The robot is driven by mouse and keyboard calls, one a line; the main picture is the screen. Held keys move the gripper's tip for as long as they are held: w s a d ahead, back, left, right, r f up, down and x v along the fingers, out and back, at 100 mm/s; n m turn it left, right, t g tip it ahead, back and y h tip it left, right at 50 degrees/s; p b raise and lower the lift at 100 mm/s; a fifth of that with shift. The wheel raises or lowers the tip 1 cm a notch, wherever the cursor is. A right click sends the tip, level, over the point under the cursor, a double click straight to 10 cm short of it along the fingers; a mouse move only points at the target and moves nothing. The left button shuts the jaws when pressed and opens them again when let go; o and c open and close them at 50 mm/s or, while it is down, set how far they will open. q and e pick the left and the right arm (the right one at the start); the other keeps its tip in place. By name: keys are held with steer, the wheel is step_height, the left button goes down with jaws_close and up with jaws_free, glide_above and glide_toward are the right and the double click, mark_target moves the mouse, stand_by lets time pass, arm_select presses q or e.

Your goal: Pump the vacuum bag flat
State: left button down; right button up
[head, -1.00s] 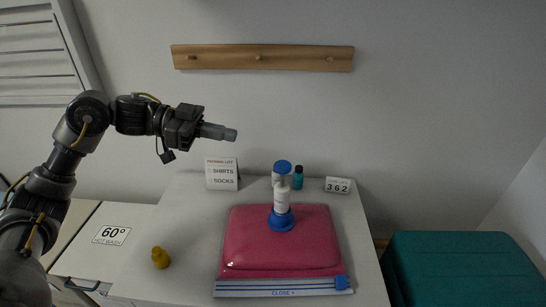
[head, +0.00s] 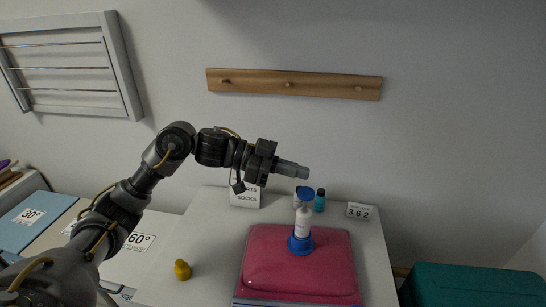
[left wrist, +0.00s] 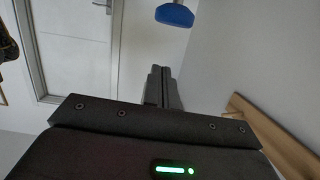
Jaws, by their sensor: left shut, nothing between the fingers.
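The pink vacuum bag (head: 285,272) lies on the pale worktop and looks puffed up, with rounded edges. A white pump (head: 302,222) with a blue handle (head: 305,193) and blue base (head: 300,246) stands upright on the bag's upper part. My left gripper (head: 306,172) is shut and empty, above and behind the pump handle in the head view. In the left wrist view the closed fingers (left wrist: 164,86) point away, with the blue handle (left wrist: 174,15) beyond them, apart. The bag's front closing strip is mostly cut off by the frame's lower edge. My right gripper is not in view.
A yellow duck-like figure (head: 182,270) stands left of the bag. Behind the pump are a teal bottle (head: 319,201), a "362" card (head: 360,211) and a packing-list sign (head: 245,196), partly covered by my gripper. A teal box (head: 470,287) stands right. A wooden peg rail (head: 293,84) is on the wall.

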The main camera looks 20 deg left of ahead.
mark_target(306, 194)
arm_select(q)
step_height(306, 194, down, 4)
steer(key=shift+a+f+p, duration=0.1)
steer(key=shift+p, duration=0.25)
